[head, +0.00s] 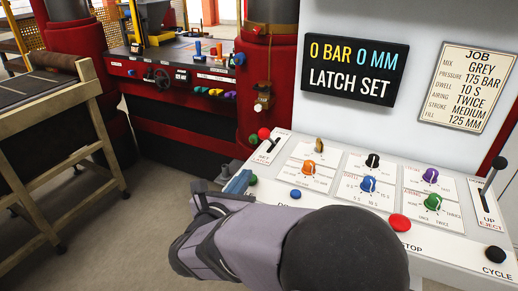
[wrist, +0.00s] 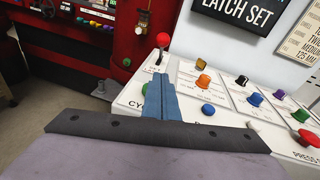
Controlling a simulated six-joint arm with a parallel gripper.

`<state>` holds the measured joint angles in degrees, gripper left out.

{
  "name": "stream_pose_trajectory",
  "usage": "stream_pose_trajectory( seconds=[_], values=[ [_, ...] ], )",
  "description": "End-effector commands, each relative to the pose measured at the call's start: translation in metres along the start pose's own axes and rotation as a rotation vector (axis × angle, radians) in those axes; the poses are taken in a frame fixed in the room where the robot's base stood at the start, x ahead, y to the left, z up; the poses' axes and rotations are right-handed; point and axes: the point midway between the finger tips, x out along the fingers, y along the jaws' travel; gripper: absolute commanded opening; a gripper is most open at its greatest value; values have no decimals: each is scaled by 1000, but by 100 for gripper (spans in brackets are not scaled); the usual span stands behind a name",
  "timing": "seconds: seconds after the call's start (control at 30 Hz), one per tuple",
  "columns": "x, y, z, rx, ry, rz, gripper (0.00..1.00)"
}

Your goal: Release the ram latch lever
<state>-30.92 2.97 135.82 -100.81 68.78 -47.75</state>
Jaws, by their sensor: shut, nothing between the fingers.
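The latch lever has a red ball knob (head: 264,133) and stands in a slot plate marked SET and LATCH at the left end of the sloped white control panel. The red knob (wrist: 162,40) also shows in the wrist view, straight ahead of the fingertips. My gripper (head: 240,181) has blue fingers, shut and empty, over the left end of the panel, nearer the camera than the lever. I see a gap between fingertips and knob. The display (head: 355,68) reads 0 BAR, 0 MM, LATCH SET.
The panel carries several coloured knobs, such as the orange one (head: 308,168), a red stop button (head: 400,222) and a black CYCLE button (head: 495,254). A black-knobbed eject lever (head: 498,163) stands at right. A job card (head: 468,87) hangs above. The red press (head: 180,120) stands behind left.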

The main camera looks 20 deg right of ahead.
Motion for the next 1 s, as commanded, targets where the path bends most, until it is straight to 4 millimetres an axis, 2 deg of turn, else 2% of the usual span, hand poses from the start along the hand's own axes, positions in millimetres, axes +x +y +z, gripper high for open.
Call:
stream_pose_trajectory(
  seconds=[0.27,0.47,0.67,1.0],
  values=[
    [0,0,0,3,2,0,0],
    [8,0,-1,3,3,-3,0],
    [32,-2,0,3,4,-6,0],
    [94,-2,0,3,4,-6,0]
  ],
)
